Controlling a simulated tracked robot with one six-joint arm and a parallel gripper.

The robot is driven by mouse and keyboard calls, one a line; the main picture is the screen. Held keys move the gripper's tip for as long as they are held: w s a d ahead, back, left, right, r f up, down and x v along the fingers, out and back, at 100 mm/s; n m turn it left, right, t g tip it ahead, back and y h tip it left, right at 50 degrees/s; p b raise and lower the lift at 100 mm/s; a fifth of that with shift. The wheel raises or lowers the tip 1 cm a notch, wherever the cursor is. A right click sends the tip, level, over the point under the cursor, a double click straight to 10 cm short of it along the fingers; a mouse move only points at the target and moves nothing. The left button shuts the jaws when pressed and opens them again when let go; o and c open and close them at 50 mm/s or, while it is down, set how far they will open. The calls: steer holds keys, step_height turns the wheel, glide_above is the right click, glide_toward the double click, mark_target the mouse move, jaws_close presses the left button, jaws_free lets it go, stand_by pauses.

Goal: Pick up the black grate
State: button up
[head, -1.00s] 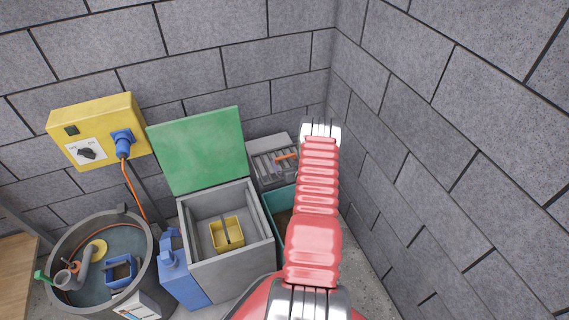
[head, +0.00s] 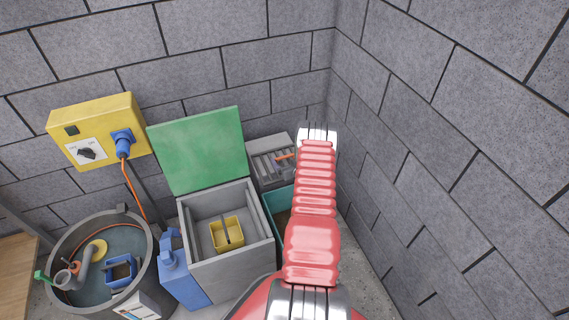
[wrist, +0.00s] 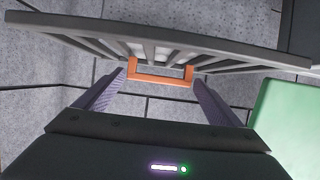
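The black grate (wrist: 60,38) spans the top of the wrist view, its dark bars running away from a long curved edge. Its orange handle (wrist: 160,81) sticks out from it. In the wrist view my gripper (wrist: 160,78) has its two fingers wide apart, with the handle lined up between their tips. I cannot tell how near the tips are to it or whether they touch. In the head view the grate (head: 268,168) lies at the grey block in the back corner, its handle (head: 286,156) beside my red arm. My arm hides the gripper there.
Left of the grate stands a grey box (head: 255,262) with a raised green lid (head: 198,150) and a yellow container (head: 228,233) inside. A teal bin (head: 277,202) is partly behind my arm. A blue canister (head: 182,270) and round tub (head: 150,245) stand left. Block walls close the corner.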

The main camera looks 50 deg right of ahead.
steer(key=c, duration=1)
steer(key=shift+r, duration=0.2)
step_height(320, 180, up, 10)
steer(key=shift+f, duration=0.15)
stand_by(0.4)
